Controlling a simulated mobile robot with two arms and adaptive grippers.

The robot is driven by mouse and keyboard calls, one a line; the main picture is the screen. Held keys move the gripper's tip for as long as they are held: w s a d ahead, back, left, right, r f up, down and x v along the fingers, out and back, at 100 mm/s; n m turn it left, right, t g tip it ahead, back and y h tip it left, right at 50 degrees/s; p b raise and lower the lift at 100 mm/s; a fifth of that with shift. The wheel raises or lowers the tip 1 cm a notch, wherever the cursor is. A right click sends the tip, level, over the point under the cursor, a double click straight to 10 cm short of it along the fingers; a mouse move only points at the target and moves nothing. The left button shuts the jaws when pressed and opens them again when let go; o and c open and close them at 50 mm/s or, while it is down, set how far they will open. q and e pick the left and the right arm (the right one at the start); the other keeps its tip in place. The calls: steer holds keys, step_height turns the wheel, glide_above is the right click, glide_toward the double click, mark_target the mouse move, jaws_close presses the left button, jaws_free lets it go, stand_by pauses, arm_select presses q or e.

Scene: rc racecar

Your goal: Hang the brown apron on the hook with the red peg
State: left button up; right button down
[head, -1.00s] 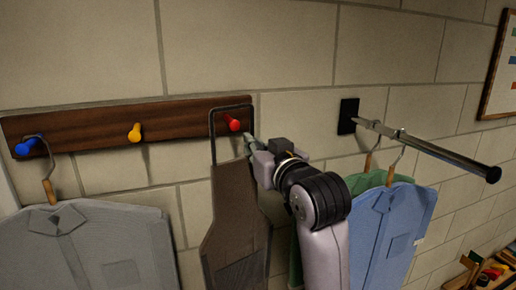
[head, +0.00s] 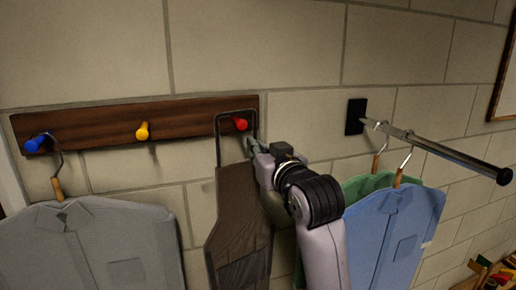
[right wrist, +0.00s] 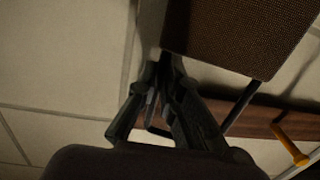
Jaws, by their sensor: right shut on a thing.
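The brown apron (head: 238,220) hangs upright below the right end of the wooden peg board. Its dark neck loop (head: 218,140) frames the red peg (head: 240,124) in the head view. The loop's top bar is a little above the peg, with a small gap showing. I cannot tell how deep the peg reaches through the loop. My right gripper (head: 252,147) is shut on the loop's right side, just below the red peg. In the right wrist view the fingers (right wrist: 165,72) are closed beside the apron cloth (right wrist: 240,30). My left gripper is out of view.
The yellow peg (head: 142,131) is bare. A grey shirt (head: 90,245) hangs from the blue peg (head: 35,145). To the right, a metal rail (head: 440,151) juts out, holding a blue shirt (head: 390,240) and a green one (head: 365,186), close to my right arm.

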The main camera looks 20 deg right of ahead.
stand_by(0.3)
steer(key=c, duration=1.7)
jaws_free()
steer(key=shift+o, duration=0.2)
